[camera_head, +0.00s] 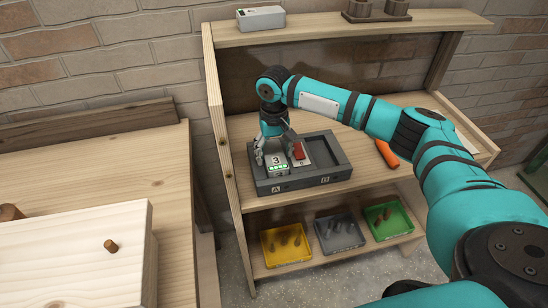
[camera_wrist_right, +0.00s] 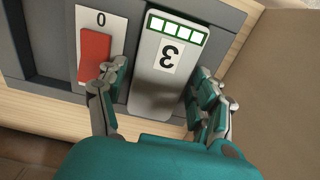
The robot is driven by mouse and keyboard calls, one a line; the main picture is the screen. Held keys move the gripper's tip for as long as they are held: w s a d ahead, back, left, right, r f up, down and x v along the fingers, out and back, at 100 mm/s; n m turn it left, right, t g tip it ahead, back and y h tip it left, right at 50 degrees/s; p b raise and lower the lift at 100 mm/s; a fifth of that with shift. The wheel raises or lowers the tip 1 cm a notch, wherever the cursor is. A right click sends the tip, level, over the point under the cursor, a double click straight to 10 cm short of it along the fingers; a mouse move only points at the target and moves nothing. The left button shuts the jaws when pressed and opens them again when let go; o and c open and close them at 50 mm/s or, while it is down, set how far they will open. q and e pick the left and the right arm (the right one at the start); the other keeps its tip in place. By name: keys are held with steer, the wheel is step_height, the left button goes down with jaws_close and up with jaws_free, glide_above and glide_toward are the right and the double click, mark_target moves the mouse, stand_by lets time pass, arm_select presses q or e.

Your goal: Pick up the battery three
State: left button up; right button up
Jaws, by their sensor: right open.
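Battery three (camera_head: 278,170) is a light grey block with a "3" label and a row of lit green bars. It sits in the left part of a dark tray (camera_head: 318,183), by the letter A. In the right wrist view, battery three (camera_wrist_right: 160,88) lies between the fingers of my right gripper (camera_wrist_right: 158,98). My right gripper (camera_head: 273,149) also shows in the head view, right at the battery. It is open, with one finger on each side; I cannot tell whether either touches. My left gripper is not in view.
A red switch (camera_wrist_right: 95,54) on a white plate is close beside one finger. The tray's right compartment looks empty. An orange object (camera_head: 387,153) lies right of the tray. Yellow (camera_head: 287,262), grey (camera_head: 341,248) and green (camera_head: 390,236) bins stand on the shelf below.

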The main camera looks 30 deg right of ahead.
steer(key=c, duration=1.2)
steer(key=shift+r, duration=0.15)
